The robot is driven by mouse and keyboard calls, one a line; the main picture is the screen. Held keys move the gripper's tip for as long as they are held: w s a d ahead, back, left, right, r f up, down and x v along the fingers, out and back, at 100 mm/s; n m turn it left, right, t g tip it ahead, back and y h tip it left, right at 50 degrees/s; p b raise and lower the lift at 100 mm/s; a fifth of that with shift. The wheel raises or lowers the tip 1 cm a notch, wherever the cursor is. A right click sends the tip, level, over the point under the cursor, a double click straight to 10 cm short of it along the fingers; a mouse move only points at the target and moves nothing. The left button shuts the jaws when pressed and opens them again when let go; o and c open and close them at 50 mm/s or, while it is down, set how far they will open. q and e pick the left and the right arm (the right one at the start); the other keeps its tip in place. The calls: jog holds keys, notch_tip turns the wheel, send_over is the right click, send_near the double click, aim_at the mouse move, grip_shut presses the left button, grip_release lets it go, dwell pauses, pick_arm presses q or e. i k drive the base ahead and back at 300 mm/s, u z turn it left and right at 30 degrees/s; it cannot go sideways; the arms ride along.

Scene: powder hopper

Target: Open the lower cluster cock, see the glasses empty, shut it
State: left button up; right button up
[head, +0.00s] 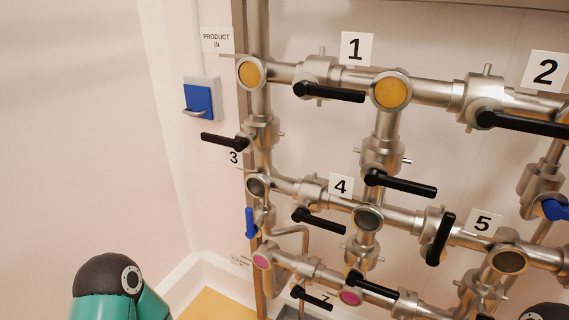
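Steel pipes carry round sight glasses. The upper glasses (250,73) and (391,92) show yellow. The middle glasses (257,187), (368,218) and (509,262) look dark. The lower glasses (262,258) and (350,297) show pink. A blue-handled cock (250,223) at the left has its lever hanging vertical. Another blue handle (553,209) is at the right edge, partly cut off. Which one is the lower cluster cock I cannot tell. Neither gripper is in view; only rounded parts of my arms show along the bottom edge.
Black-levered valves sit by labels 1 (356,48), 2 (545,71), 3, 4 (341,186), 5 (482,223) and 7. Lever 5 (440,239) stands near vertical; most others lie near horizontal. A blue box (199,101) hangs on the wall. Space left of the pipes is clear.

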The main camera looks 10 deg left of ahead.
aim_at(251, 232)
jog(key=u, duration=1.05)
jog(key=i, duration=0.15)
jog(key=z, duration=2.85)
jog(key=k, duration=1.45)
jog(key=u, duration=0.7)
jog(key=i, duration=1.05)
jog(key=u, duration=0.05)
